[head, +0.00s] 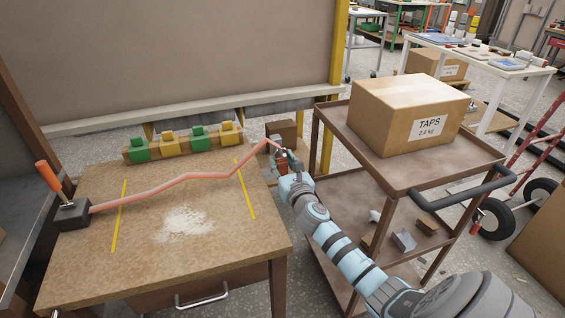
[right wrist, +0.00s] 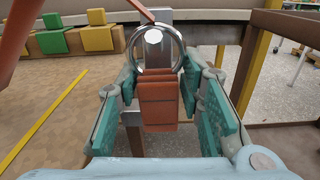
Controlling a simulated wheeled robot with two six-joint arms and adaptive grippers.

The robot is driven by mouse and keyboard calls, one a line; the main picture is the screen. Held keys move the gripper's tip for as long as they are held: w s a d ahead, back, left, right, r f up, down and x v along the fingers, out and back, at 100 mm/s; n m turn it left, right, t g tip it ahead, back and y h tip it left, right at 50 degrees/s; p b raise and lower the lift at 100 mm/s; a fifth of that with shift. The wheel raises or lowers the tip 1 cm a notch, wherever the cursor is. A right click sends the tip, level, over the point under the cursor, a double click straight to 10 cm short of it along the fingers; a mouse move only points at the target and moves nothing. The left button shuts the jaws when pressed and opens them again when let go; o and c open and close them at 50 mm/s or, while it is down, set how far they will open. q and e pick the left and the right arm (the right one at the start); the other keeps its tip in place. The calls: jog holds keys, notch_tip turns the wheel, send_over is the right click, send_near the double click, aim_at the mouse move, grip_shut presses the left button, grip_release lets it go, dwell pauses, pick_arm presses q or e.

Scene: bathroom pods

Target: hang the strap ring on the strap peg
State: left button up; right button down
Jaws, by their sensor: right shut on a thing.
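A long salmon-coloured strap (head: 190,178) runs in a zigzag over the table from a dark block with an orange handle (head: 48,177) to my right gripper (head: 284,163). In the right wrist view, my right gripper (right wrist: 158,88) is shut on the strap's orange-brown end piece (right wrist: 158,108). The silver strap ring (right wrist: 134,50) stands upright just beyond the fingertips. A pale round peg end (right wrist: 153,36) shows inside the ring's opening, in front of a grey metal post (right wrist: 165,16). I cannot tell whether the ring is around the peg or in front of it. My left gripper is out of view.
The wooden table (head: 80,265) has two yellow lines and a white powder patch (head: 187,224). Green and yellow blocks (head: 198,137) sit in a row at its back edge. A brown cart (head: 335,125) with a TAPS carton (head: 400,105) stands close to the right of my right arm.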

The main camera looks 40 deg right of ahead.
jog(key=c, duration=1)
grip_release()
